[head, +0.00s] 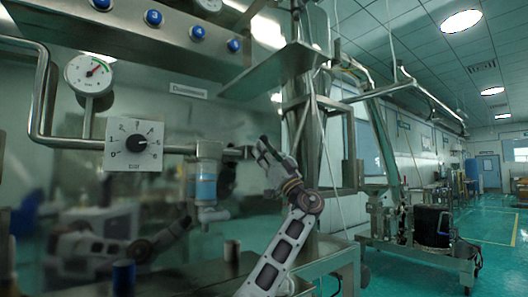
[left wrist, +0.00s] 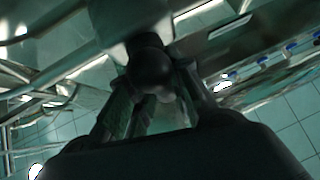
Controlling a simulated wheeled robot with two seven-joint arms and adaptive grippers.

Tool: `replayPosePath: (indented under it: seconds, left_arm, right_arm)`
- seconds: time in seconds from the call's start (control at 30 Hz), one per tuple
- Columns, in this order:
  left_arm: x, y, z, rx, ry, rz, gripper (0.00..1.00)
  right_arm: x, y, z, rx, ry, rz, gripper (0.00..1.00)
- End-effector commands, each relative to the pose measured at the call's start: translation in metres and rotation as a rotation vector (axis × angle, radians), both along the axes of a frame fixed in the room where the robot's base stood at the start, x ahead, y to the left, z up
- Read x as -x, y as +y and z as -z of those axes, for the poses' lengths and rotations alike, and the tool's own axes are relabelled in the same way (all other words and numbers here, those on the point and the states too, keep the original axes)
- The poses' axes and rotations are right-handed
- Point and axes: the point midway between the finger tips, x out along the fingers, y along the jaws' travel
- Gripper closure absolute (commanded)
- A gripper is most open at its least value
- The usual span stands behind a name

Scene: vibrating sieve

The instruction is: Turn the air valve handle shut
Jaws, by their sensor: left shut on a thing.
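My left gripper (head: 262,152) is at the end of the pipe run, right of the blue-filled filter bowl (head: 205,183). In the left wrist view its two fingers (left wrist: 155,85) stand on either side of a dark rounded part, which I take to be the air valve handle (left wrist: 150,65). The fingers are closed on it. In the head view the gripper covers most of the handle, so its angle is hard to tell. My right gripper is not in view.
A pressure gauge (head: 88,74) and a black dial on a white plate (head: 134,144) sit left along the pipe. Blue buttons (head: 197,32) line the panel above. A metal frame (head: 318,115) stands close to the right of my gripper. Open floor (head: 500,230) lies far right.

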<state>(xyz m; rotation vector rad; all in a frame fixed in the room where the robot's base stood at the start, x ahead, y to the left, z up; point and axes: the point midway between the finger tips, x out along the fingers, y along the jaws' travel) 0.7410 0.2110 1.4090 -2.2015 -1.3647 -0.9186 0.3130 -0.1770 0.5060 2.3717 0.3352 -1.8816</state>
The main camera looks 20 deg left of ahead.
Motion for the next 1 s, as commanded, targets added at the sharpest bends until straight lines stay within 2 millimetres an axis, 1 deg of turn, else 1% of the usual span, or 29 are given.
replayPosePath:
  seconds: [0.33,0.37,0.5,0.53,0.83,1.0]
  left_arm:
    - [-0.0005,0.0004,0.0016,0.003,0.0,0.0,1.0]
    - [-0.0005,0.0004,0.0016,0.003,0.0,0.0,0.79]
    - [-0.0003,0.0004,0.0011,0.002,0.0,0.0,0.6]
    - [-0.0003,0.0003,0.0008,0.002,0.0,0.0,0.58]
    - [0.0001,0.0002,0.0002,0.002,-0.002,0.0,0.58]
    - [0.0013,-0.0029,0.0034,0.001,-0.002,0.001,0.58]
  right_arm:
    - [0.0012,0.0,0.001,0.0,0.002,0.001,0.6]
    - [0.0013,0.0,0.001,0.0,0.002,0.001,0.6]
    - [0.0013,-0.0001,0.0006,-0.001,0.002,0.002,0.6]
    - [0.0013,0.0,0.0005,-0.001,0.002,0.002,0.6]
    - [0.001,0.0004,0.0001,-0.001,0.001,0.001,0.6]
    - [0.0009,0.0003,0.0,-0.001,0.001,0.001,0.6]
